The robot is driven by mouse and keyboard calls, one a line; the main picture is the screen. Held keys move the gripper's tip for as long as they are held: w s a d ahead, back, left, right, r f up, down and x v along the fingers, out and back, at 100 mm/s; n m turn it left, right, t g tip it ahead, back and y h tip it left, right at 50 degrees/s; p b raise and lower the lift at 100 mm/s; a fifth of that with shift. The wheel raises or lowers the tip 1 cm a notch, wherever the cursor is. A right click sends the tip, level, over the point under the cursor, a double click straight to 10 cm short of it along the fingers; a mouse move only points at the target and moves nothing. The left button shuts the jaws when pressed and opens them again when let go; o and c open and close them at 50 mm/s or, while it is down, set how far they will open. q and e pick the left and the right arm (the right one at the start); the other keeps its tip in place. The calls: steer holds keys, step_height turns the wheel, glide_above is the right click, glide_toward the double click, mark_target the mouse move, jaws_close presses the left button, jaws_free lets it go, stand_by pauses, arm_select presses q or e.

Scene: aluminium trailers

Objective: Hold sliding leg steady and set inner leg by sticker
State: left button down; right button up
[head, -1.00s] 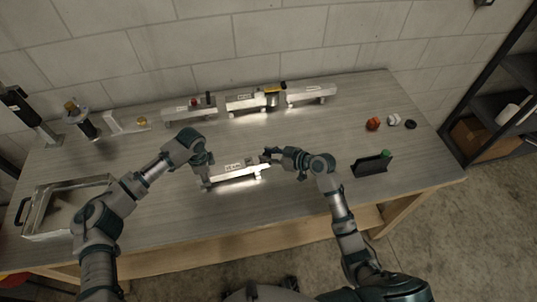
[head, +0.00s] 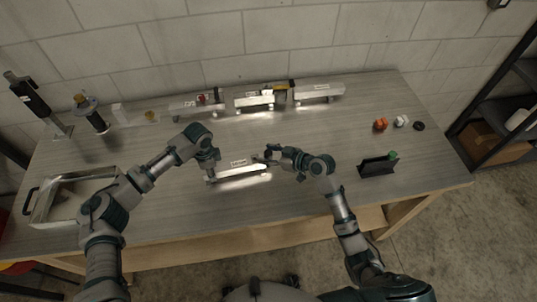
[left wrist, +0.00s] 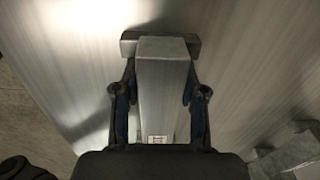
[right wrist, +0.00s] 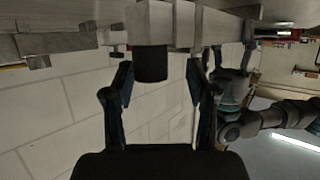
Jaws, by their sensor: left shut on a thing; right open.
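An aluminium leg assembly (head: 240,171) with a white sticker lies on the middle of the table. My left gripper (head: 211,172) is at its left end; in the left wrist view the fingers (left wrist: 161,105) are shut on the metal bar (left wrist: 163,75), one on each side, with a small sticker near the palm. My right gripper (head: 268,158) is at the right end of the assembly. In the right wrist view it is open (right wrist: 155,80), its fingers either side of a black cylindrical end (right wrist: 152,52) on a metal bar (right wrist: 172,22), with gaps.
Several similar aluminium assemblies (head: 318,92) stand along the back by the wall. A metal tray (head: 40,207) is at the left, and a black holder (head: 378,168) with a green top is at the right.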

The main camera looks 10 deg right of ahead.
arm_select(q)
steer(key=shift+s+a+f, duration=0.15)
steer(key=shift+f, duration=0.3)
steer(key=shift+s+a+f, duration=0.1)
steer(key=shift+s+f, duration=0.05)
steer(key=shift+f, duration=0.3)
arm_select(e)
steer(key=v, duration=1.2)
steer(key=shift+s, duration=0.15)
arm_select(q)
steer(key=c, duration=0.8)
jaws_free()
steer(key=shift+c, duration=0.2)
steer(key=shift+o, duration=1.4)
steer(key=shift+w+f, duration=0.25)
steer(key=shift+w, duration=0.2)
steer(key=shift+s+r, duration=0.15)
steer(key=shift+r, duration=0.15)
arm_select(e)
steer(key=shift+w+a+f, duration=0.1)
steer(key=shift+w+a, duration=0.05)
steer(key=shift+w, duration=0.2)
